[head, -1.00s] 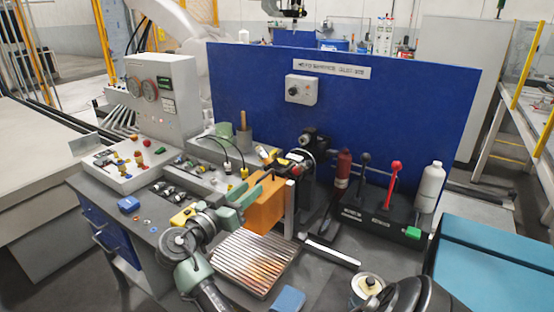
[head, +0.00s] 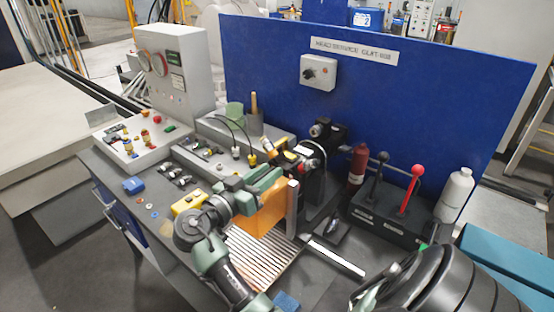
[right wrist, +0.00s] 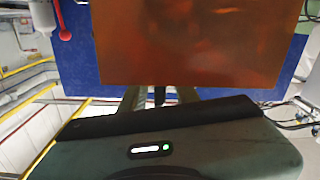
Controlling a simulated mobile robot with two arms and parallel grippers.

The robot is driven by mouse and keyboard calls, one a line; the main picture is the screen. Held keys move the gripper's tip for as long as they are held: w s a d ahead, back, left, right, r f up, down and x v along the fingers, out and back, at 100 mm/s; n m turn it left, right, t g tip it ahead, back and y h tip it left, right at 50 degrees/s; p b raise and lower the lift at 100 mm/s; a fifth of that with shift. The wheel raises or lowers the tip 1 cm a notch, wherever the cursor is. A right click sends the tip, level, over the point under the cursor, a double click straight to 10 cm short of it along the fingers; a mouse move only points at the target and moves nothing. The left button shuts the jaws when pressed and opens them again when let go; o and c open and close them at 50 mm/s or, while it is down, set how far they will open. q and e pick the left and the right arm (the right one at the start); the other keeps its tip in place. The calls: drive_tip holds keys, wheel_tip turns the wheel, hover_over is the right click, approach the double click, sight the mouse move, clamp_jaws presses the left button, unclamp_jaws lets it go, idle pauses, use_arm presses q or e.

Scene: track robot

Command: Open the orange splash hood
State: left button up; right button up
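The orange splash hood (head: 268,215) is a translucent panel on the machine in the middle of the bench, over a ribbed metal plate. It looks lowered. It fills the upper middle of the right wrist view (right wrist: 200,42). My right gripper (head: 262,186) is at the hood's upper left side. In the right wrist view its two fingers (right wrist: 160,97) stand apart, with a thin dark piece between them. The panel hides the fingertips, so I cannot tell whether they touch the hood. My left gripper is not in view.
A grey upright post (head: 292,210) stands right of the hood. A lever box (head: 385,215) with black and red levers and a white bottle (head: 455,195) are at the right. A blue panel (head: 430,95) closes the back. A control box (head: 172,80) stands at the left.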

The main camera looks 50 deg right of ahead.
drive_tip(key=shift+d, duration=0.15)
drive_tip(key=shift+a+r, duration=0.1)
drive_tip(key=shift+a, duration=0.3)
drive_tip(key=shift+c, duration=0.6)
drive_tip(key=shift+a, duration=0.1)
clamp_jaws()
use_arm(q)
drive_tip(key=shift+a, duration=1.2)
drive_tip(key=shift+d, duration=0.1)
use_arm(e)
drive_tip(key=shift+r, duration=0.1)
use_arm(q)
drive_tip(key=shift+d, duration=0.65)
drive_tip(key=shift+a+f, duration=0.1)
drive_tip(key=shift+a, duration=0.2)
